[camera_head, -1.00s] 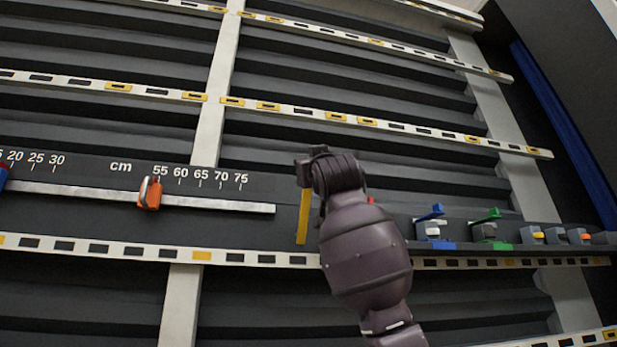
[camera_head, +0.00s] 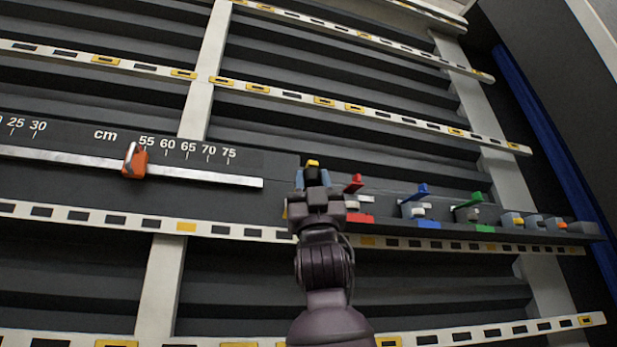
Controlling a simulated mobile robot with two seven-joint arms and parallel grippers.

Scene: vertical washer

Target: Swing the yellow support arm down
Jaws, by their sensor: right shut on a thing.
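My right gripper (camera_head: 313,178) reaches up from the bottom middle to the dark panel, just right of the end of the measuring scale. It is shut, with yellow showing at its tip. This yellow (camera_head: 313,162) appears to be the end of the yellow support arm, between the fingers. A thin yellow sliver (camera_head: 286,209) also shows at the gripper's left edge. Most of the support arm is hidden behind the gripper, so its exact angle cannot be told. My left gripper is not in view.
Right of the gripper, red (camera_head: 354,183), blue (camera_head: 422,192) and green (camera_head: 475,200) levers stand on the ledge, with several small clamps beyond. Left is the cm scale rail (camera_head: 215,179) with an orange slider (camera_head: 135,161). Slatted bars run behind.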

